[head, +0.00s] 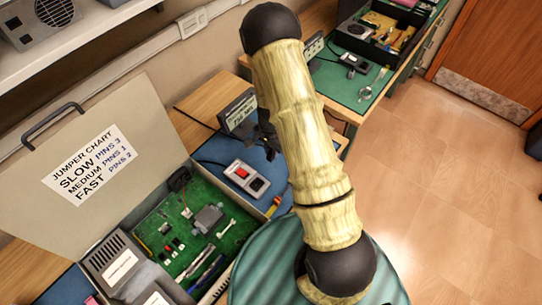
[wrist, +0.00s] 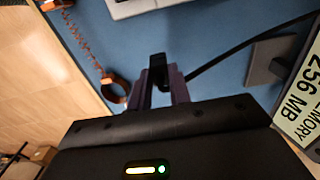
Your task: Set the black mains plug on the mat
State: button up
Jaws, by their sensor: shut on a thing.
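My gripper (wrist: 159,88) is shut on a small black piece, which looks like the black mains plug (wrist: 160,70), between its two purple-grey fingers in the wrist view. The plug's lower part is hidden by the gripper body. The blue mat (wrist: 210,32) lies beneath and beyond the fingertips; whether the plug touches it, I cannot tell. In the head view my gripper (head: 266,138) is dark and partly hidden by my arm, above the mat (head: 216,150) and beside the display. I cannot make out the plug there.
A display (head: 238,110) stands beside the gripper; its panel (wrist: 304,95) is close at right in the wrist view. A grey box with a red switch (head: 246,178) lies on the mat. An open case (head: 100,255) stands at the front left.

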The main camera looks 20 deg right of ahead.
aim_at(270, 153)
jog(key=shift+a, duration=0.2)
jog(key=shift+f+p, duration=0.45)
jog(key=shift+f, duration=1.65)
jog(key=shift+f, duration=0.1)
jog(key=o, duration=0.7)
jog(key=shift+o, duration=0.2)
notch_tip(270, 153, up, 12)
jog(key=shift+r+b, duration=0.15)
jog(key=shift+b, duration=1)
